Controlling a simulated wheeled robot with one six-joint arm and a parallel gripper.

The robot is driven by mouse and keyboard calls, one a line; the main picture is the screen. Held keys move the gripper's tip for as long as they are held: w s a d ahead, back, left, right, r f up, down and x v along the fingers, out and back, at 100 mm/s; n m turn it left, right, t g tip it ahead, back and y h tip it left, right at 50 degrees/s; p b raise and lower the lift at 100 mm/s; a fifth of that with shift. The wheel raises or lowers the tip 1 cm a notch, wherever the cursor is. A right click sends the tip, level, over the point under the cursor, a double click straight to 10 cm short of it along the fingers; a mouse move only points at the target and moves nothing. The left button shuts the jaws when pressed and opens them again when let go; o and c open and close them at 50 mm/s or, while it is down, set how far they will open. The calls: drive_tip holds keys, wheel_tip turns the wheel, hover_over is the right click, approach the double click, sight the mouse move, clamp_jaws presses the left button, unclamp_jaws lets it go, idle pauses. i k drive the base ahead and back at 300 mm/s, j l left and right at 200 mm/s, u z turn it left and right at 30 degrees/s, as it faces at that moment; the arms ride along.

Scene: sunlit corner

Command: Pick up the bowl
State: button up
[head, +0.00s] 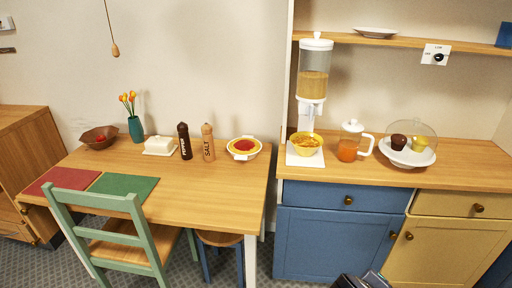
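Several bowl-like vessels are in view. A yellow bowl (306,151) with orange-yellow contents stands on a white base under a dispenser on the counter. A pale bowl (243,156) with red contents sits at the right end of the wooden table. A brown angular bowl (88,140) with something red in it is at the table's back left. My gripper (361,281) shows only as a dark part at the bottom edge, in front of the blue cabinet and well below the counter. Its fingers are mostly cut off. It touches no bowl that I can see.
The dispenser (313,75) rises above the yellow bowl. A jug (348,150) and a clear dome (412,130) over a white plate stand to its right. Pepper (185,142) and salt (208,143) mills stand left of the pale bowl. A green chair (120,205) fronts the table.

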sight(306, 143)
drive_tip(key=i+l, duration=0.25)
drive_tip(key=l, duration=0.15)
drive_tip(key=i+l+u, duration=0.1)
drive_tip(key=l, duration=0.25)
drive_tip(key=i+l, duration=0.55)
drive_tip(key=l, duration=0.25)
drive_tip(key=i+l+u, duration=0.1)
drive_tip(key=l, duration=0.3)
drive_tip(key=i+l, duration=0.3)
drive_tip(key=l+u, duration=0.05)
drive_tip(key=l, duration=0.05)
